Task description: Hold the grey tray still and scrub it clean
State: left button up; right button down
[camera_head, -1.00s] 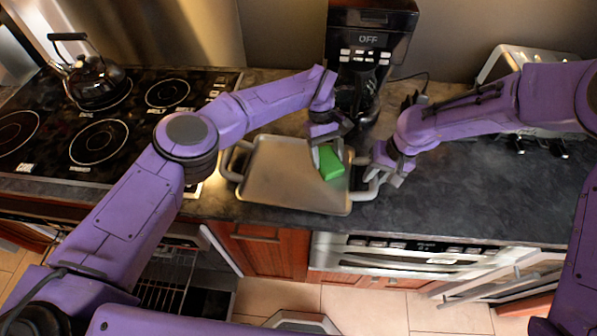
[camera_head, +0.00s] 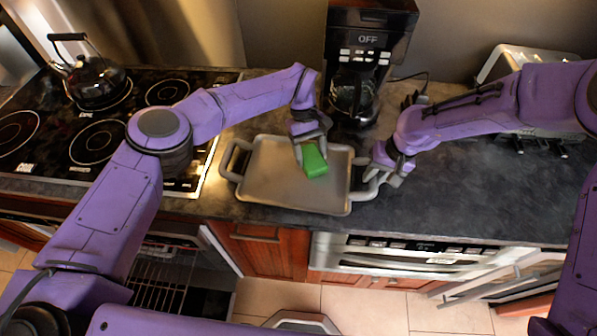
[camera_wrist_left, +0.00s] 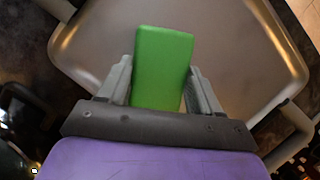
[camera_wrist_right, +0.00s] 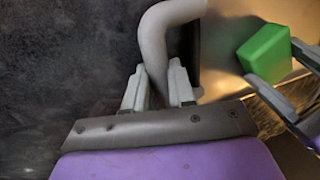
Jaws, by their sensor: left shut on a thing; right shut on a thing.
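The grey tray (camera_head: 270,185) lies on the dark counter, with a looped handle at its left and right ends. My left gripper (camera_head: 309,146) is shut on a green sponge (camera_head: 315,163) and holds it at the tray's upper right part. In the left wrist view the sponge (camera_wrist_left: 162,68) sits between both fingers over the tray surface (camera_wrist_left: 235,50). My right gripper (camera_head: 384,172) is shut on the tray's right handle (camera_wrist_right: 152,50), which passes between its fingers in the right wrist view. I cannot tell whether the sponge touches the tray.
A coffee maker (camera_head: 370,50) stands behind the tray. A black stovetop (camera_head: 60,125) with a kettle (camera_head: 95,82) is at the left. A toaster (camera_head: 520,62) is at the back right. The counter (camera_head: 470,195) right of the tray is clear.

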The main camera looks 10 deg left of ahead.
pick_arm(q)
jog(key=shift+w+a+f, duration=0.1)
jog(key=shift+a+f, duration=0.15)
jog(key=shift+a, duration=0.45)
pick_arm(e)
jog(key=shift+s+d+f, duration=0.15)
jog(key=shift+f, duration=0.05)
pick_arm(q)
jog(key=shift+w+a+r, duration=0.1)
jog(key=shift+a+r, duration=0.05)
jog(key=shift+a, duration=0.9)
jog(key=shift+a+r, duration=0.1)
jog(key=shift+a, duration=0.95)
jog(key=shift+w+a+f, duration=0.1)
jog(key=shift+w+a, duration=0.05)
jog(key=shift+a, duration=2.4)
jog(key=shift+d, duration=1.25)
jog(key=shift+s+d, duration=0.2)
jog(key=shift+d, duration=0.85)
jog(key=shift+w+a+f, duration=0.1)
jog(key=shift+w+a, duration=0.05)
jog(key=shift+a, duration=2.2)
jog(key=shift+r, duration=0.2)
